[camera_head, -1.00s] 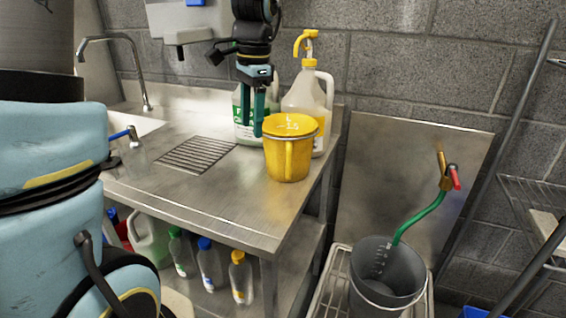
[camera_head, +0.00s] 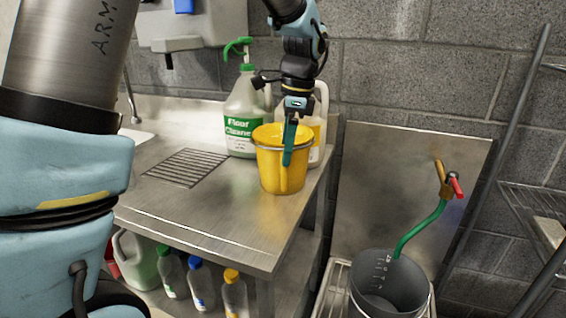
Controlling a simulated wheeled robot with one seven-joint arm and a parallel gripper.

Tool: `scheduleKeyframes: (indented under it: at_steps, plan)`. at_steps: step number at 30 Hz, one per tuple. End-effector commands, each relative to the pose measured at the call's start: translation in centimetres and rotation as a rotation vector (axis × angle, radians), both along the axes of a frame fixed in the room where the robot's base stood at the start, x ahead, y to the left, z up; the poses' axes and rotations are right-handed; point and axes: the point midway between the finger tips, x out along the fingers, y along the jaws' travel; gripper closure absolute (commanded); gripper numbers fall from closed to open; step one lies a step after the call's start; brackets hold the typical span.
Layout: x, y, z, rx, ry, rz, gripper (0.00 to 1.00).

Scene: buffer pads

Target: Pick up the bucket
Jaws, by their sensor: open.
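A yellow bucket (camera_head: 268,172) stands upright on the steel counter (camera_head: 215,215) near its right end. My gripper (camera_head: 287,160) points down at the bucket's near right side, and a teal finger overlaps the rim and outer wall in the picture. Only one finger shows clearly; the other is hidden or lined up with it. My gripper is open, and I cannot tell whether it touches the bucket. A second bucket, dark grey (camera_head: 388,280) with a wire handle, stands lower right under a green hose (camera_head: 420,230).
A floor cleaner bottle (camera_head: 240,115) stands behind the yellow bucket on the left, and a pale jug (camera_head: 318,125) close behind on the right. Several bottles (camera_head: 200,280) sit on the shelf below. The counter's front is clear. A wire shelf (camera_head: 535,210) stands at the right.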

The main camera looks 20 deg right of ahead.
Motion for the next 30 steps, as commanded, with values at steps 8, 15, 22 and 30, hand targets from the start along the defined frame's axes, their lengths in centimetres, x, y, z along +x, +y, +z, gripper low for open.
scheduleKeyframes:
  at_steps: [8, 15, 22, 30]
  plan:
    - [0.1, 0.3, -3.0, 0.000, 0.001, 0.000, 0.15]
    - [0.2, 0.3, -3.1, -0.001, 0.000, 0.001, 0.17]
    - [0.1, 0.3, -3.1, -0.001, 0.001, 0.001, 0.43]
    - [0.1, 0.3, -3.1, 0.000, 0.001, 0.001, 0.73]
